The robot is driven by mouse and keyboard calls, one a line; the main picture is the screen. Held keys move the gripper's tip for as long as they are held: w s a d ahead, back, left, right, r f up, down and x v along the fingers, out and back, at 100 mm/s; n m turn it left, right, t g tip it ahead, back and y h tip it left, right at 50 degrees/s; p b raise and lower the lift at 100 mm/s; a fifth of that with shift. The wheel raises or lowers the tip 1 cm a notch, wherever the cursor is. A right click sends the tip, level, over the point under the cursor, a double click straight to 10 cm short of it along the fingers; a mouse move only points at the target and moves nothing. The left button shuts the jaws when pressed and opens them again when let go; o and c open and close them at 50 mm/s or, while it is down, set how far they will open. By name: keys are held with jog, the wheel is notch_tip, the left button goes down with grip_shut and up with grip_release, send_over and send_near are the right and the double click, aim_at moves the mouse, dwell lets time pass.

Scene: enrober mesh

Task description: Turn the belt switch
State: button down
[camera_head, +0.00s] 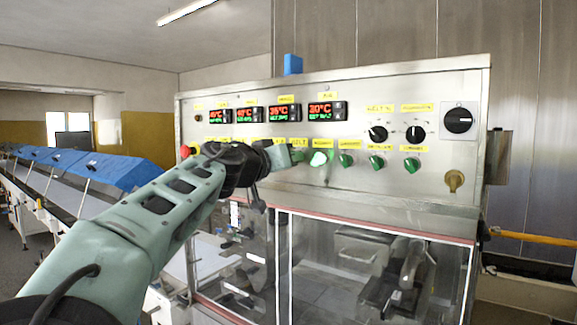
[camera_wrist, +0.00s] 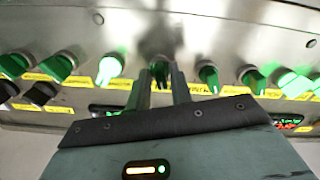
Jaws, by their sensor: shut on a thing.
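The control panel (camera_head: 230,165) carries a row of green switches under yellow labels. The label that appears to read BELT (camera_head: 299,142) is just above my gripper (camera_head: 290,156). In the wrist view my gripper (camera_wrist: 160,85) has its two fingers on either side of a green knob (camera_wrist: 160,72), the belt switch, and is shut on it. The fingers hide much of this knob, so its exact angle is hard to tell. A brightly lit green switch (camera_head: 318,158) is directly to its right in the head view.
More green switches (camera_head: 345,160) stand close on both sides of my fingers. Black dials (camera_head: 378,134), temperature displays (camera_head: 284,112) and a red button (camera_head: 185,151) are also on the panel. A red-edged glass enclosure (camera_head: 380,270) lies below. Blue-covered conveyors (camera_head: 95,167) stand at left.

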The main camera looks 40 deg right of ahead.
jog(key=shift+n, duration=1.1)
jog(key=shift+b, duration=0.3)
jog(key=c, duration=1.5)
grip_release()
jog(key=shift+a, duration=0.1)
jog(key=b+v, duration=0.6)
jog(key=v, duration=1.1)
jog(key=shift+s+a, duration=0.1)
jog(key=shift+a, duration=0.05)
